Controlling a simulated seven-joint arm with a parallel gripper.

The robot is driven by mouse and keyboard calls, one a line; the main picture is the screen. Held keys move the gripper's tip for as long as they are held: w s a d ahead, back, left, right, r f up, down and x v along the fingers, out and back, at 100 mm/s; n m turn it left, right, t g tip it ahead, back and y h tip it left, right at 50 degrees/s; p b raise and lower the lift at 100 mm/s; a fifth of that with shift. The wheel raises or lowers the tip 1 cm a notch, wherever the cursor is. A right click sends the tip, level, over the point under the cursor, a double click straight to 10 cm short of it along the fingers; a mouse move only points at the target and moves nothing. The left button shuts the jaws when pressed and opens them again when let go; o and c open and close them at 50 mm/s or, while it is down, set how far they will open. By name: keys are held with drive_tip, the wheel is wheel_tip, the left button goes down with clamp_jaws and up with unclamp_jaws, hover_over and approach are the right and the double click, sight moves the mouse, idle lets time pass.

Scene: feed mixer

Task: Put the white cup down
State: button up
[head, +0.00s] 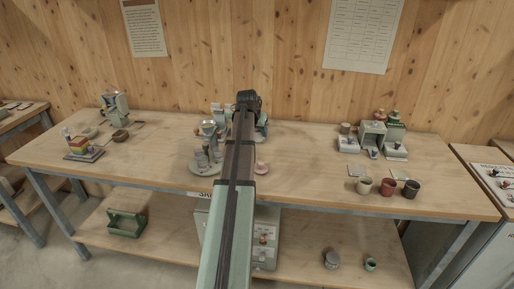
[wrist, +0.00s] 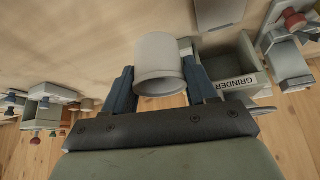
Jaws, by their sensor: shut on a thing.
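The white cup (wrist: 158,62) is between the two blue fingers of my gripper (wrist: 160,88) in the wrist view. The fingers are shut on its sides. Its round opening faces the lower part of that picture, and the wooden table top lies behind it. I cannot tell whether the cup touches the table. In the head view my arm covers the middle of the table (head: 310,160), and neither the held cup nor the fingertips can be made out.
A grey box labelled GRINDER (wrist: 235,80) is close beside the right finger. At the right of the table stand a cream cup (head: 364,186), a red cup (head: 387,187) and a dark cup (head: 411,188). Bare table lies between.

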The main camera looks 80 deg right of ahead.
sight(256, 141)
drive_tip(key=shift+f, duration=3.55)
drive_tip(key=shift+f, duration=0.1)
drive_tip(key=o, duration=1)
drive_tip(key=shift+o, duration=0.2)
drive_tip(key=v, duration=1.2)
